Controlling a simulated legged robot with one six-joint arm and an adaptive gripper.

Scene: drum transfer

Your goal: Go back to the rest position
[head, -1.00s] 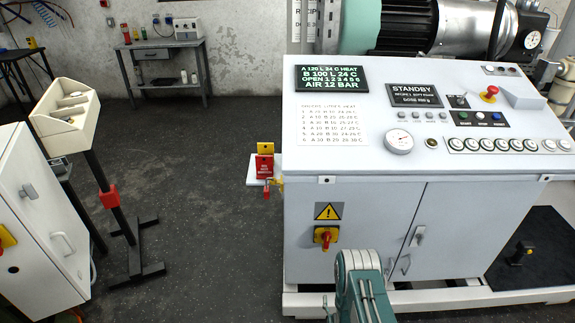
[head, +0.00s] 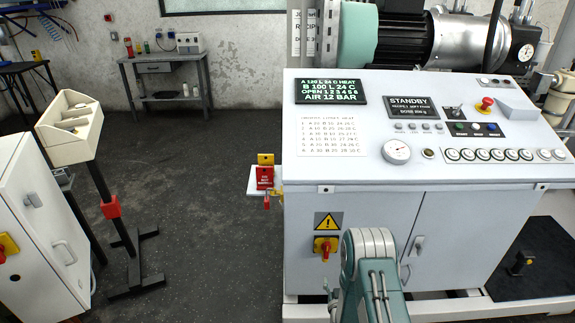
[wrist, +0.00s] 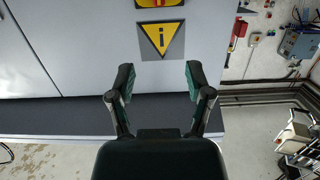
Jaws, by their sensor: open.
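My gripper (wrist: 159,78) shows in the wrist view with its two dark fingers spread apart and nothing between them. It faces the front of the white control cabinet (wrist: 75,50), near the yellow warning triangle (wrist: 161,38). In the head view my arm's teal link rises at the bottom centre, in front of the control cabinet (head: 455,235). The gripper itself is not visible in the head view.
A beige bin on a black stand (head: 72,128) and a white cabinet (head: 40,215) stand at the left. The floor between is clear.

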